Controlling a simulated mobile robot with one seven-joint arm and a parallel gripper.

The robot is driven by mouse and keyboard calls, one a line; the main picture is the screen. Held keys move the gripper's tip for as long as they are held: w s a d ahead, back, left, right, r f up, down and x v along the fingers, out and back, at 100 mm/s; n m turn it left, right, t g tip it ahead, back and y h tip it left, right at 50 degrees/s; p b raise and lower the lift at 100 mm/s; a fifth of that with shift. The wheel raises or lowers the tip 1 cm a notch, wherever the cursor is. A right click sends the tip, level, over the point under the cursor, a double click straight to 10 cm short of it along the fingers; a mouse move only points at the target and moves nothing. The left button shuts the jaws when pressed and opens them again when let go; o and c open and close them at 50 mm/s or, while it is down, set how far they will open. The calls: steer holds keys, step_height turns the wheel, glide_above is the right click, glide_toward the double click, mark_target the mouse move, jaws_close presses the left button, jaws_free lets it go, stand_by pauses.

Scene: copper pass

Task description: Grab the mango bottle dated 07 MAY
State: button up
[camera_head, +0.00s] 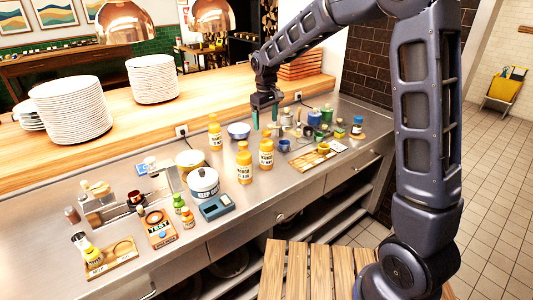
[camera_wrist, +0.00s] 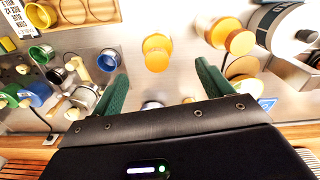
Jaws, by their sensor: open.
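Several orange-yellow bottles with yellow caps stand upright on the steel counter. In the head view, one mango bottle (camera_head: 266,156) is at the right of the group, another (camera_head: 244,168) is to its left, and a third (camera_head: 215,133) stands farther back. Their labels show dark print, but the dates are too small for me to read. My gripper (camera_head: 265,118) is open, empty and pointing down behind and above the bottles. In the wrist view its green fingers (camera_wrist: 162,80) are spread, and a yellow-capped bottle (camera_wrist: 157,52) is ahead of the gap, apart from both fingers.
A white lidded pot (camera_head: 203,184) and a blue-grey scale (camera_head: 216,207) stand left of the bottles. Cups and jars crowd the right, beside a wooden board (camera_head: 312,158). Plate stacks (camera_head: 70,110) stand on the back ledge.

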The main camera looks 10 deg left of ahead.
mark_target(266, 139)
steer(key=shift+w+d+f, duration=0.1)
steer(key=shift+w+f, duration=0.05)
steer(key=shift+f, duration=2.25)
steer(key=shift+w+f, duration=0.1)
steer(key=shift+f, duration=2.3)
steer(key=shift+c, duration=0.5)
steer(key=c, duration=1.5)
jaws_close()
steer(key=shift+r, duration=0.15)
